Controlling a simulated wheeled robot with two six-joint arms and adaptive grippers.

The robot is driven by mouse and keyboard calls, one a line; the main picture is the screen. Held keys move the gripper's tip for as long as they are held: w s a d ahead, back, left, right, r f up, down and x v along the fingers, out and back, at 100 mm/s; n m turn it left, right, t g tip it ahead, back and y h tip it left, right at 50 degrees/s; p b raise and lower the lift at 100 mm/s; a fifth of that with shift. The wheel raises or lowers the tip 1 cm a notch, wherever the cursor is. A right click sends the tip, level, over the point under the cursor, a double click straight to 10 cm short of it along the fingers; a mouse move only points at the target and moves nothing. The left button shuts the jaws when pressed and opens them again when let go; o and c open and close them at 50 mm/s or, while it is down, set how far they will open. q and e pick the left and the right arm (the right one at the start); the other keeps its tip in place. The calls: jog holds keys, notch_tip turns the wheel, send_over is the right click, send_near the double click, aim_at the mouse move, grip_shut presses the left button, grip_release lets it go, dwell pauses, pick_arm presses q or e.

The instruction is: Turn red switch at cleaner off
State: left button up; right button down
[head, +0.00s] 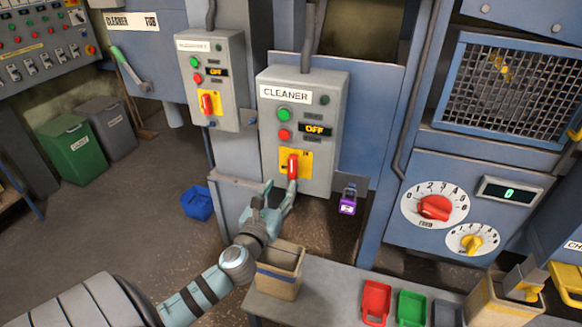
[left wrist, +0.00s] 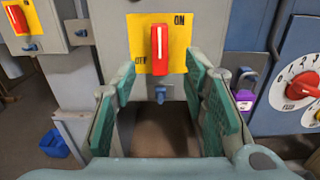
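My left gripper (head: 280,186) is open and empty just below the switch. In the left wrist view its green-padded fingers (left wrist: 160,82) lie left and right of the switch, apart from it. My right gripper is not in view.
A similar box (head: 211,85) with its own red switch is at the left. A purple padlock (head: 348,203) hangs at the lower right of the cleaner box. A tan bin (head: 280,272) stands on the bench below my gripper. A red feed dial (head: 434,207) is farther right.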

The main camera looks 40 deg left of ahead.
aim_at(292, 168)
pick_arm(q)
jog(key=x, duration=0.9)
jog(key=shift+w+a+f, duration=0.1)
jog(key=shift+w+a, duration=0.1)
jog(key=shift+w, duration=0.15)
grip_shut()
